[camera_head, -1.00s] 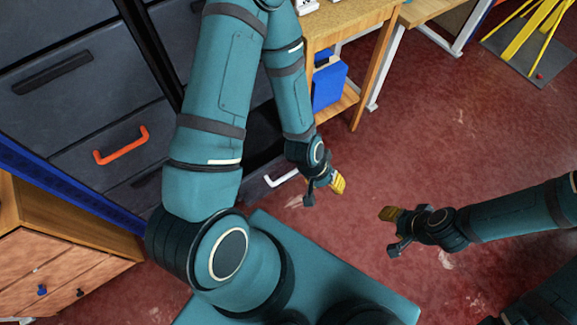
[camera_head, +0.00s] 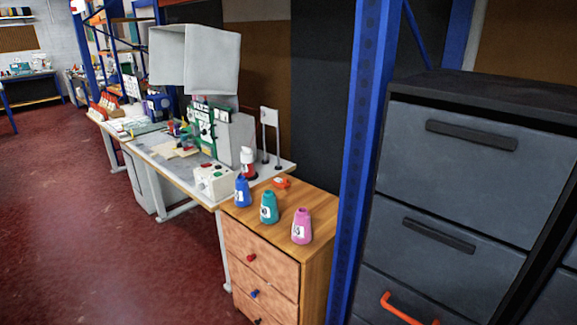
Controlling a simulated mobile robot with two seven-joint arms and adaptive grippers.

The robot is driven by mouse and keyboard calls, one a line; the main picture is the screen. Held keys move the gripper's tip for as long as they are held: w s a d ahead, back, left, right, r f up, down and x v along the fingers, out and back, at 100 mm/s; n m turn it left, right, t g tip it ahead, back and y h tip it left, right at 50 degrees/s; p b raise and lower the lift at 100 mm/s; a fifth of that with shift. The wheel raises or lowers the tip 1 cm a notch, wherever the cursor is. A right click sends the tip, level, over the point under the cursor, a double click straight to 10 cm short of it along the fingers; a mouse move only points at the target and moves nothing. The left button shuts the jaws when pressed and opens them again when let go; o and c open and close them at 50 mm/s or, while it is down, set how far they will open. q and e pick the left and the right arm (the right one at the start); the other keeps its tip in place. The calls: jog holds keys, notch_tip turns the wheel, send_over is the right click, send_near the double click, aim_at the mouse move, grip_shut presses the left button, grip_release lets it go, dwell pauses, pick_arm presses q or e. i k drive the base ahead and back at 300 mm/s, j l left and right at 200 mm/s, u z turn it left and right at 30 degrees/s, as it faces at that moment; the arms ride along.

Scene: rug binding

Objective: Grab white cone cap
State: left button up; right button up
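A red and white cone-shaped thing (camera_head: 248,162) stands near the back right end of the grey-white worktable. Its upper part looks white, and I cannot tell whether this is a separate cap. In front of it, on a wooden drawer cabinet (camera_head: 263,252), stand a blue cone (camera_head: 242,192), a teal cone (camera_head: 268,208) and a pink cone (camera_head: 301,227), each with a pale label. Neither of my grippers is in the head view now.
A small orange thing (camera_head: 281,182) lies at the cabinet's back. A white box with buttons (camera_head: 215,181) and a machine under a grey hood (camera_head: 195,58) are on the worktable (camera_head: 165,157). A blue post (camera_head: 362,150) and grey drawers (camera_head: 462,180) stand right. Red floor (camera_head: 60,220) is clear at left.

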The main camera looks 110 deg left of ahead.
aim_at(246, 154)
jog(key=u, duration=3.9)
jog(key=i+j+u, duration=0.55)
jog(key=i+u, duration=0.3)
jog(key=i, duration=0.2)
jog(key=i+u, duration=0.4)
jog(key=i, duration=0.15)
jog(key=i+z, duration=0.25)
jog(key=i, duration=0.15)
jog(key=i+j+z, duration=0.45)
jog(key=i, duration=0.3)
jog(key=i+z, duration=0.15)
jog(key=z, duration=0.3)
jog(key=i+j+z, duration=0.15)
jog(key=z, duration=0.3)
jog(key=i+j+z, duration=0.15)
jog(key=z, duration=0.3)
jog(key=i+j+z, duration=0.1)
jog(key=z, duration=0.35)
jog(key=j+z, duration=0.3)
jog(key=z, duration=0.15)
jog(key=i+j+z, duration=0.1)
jog(key=j+z, duration=0.15)
jog(key=z, duration=0.2)
